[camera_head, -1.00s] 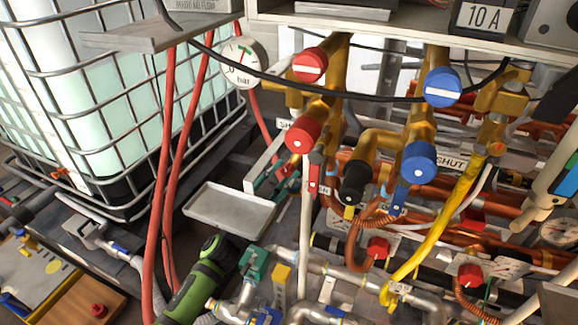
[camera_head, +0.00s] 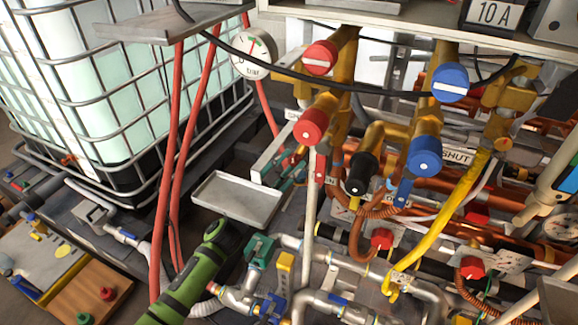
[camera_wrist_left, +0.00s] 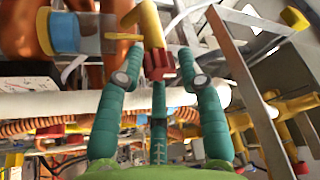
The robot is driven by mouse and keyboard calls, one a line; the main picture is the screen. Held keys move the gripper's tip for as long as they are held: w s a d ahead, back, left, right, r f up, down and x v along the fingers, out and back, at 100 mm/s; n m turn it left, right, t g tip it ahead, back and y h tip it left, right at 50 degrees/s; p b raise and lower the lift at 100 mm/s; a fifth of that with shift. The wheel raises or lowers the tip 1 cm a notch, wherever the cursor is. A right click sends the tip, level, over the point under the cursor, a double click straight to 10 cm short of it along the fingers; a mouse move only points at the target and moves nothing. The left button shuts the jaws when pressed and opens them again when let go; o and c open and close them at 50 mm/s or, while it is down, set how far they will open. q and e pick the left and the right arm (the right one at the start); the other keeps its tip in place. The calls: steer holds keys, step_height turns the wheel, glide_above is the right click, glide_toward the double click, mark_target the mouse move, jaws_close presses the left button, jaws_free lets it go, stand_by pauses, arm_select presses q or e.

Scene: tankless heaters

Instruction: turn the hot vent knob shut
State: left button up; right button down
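A red round knob (camera_head: 310,124) with a white dot sits low on the left brass pipe. Another red knob (camera_head: 320,57) with a white bar sits above it. I cannot tell by label which is the hot vent knob. A small red handle (camera_head: 319,166) hangs below them. My left gripper (camera_head: 288,172) shows as teal fingers left of that handle, partly hidden by a grey bracket and tray. In the left wrist view, the left gripper (camera_wrist_left: 160,82) is open, its fingers either side of a red piece (camera_wrist_left: 160,66) on a yellow fitting. My right gripper is out of view.
Blue knobs (camera_head: 449,82) sit on the right brass pipe. A black cable crosses the pipes. A grey tray (camera_head: 240,198) lies close above my left arm. Red hoses (camera_head: 190,150) hang at left beside a caged tank (camera_head: 95,100). Pipes and valves crowd the lower area.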

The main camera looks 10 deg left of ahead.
arm_select(q)
steer(key=shift+s+a+f, duration=0.1)
steer(key=v, duration=1.1)
steer(key=shift+s, duration=0.2)
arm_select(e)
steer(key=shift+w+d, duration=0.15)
arm_select(q)
steer(key=shift+a, duration=0.1)
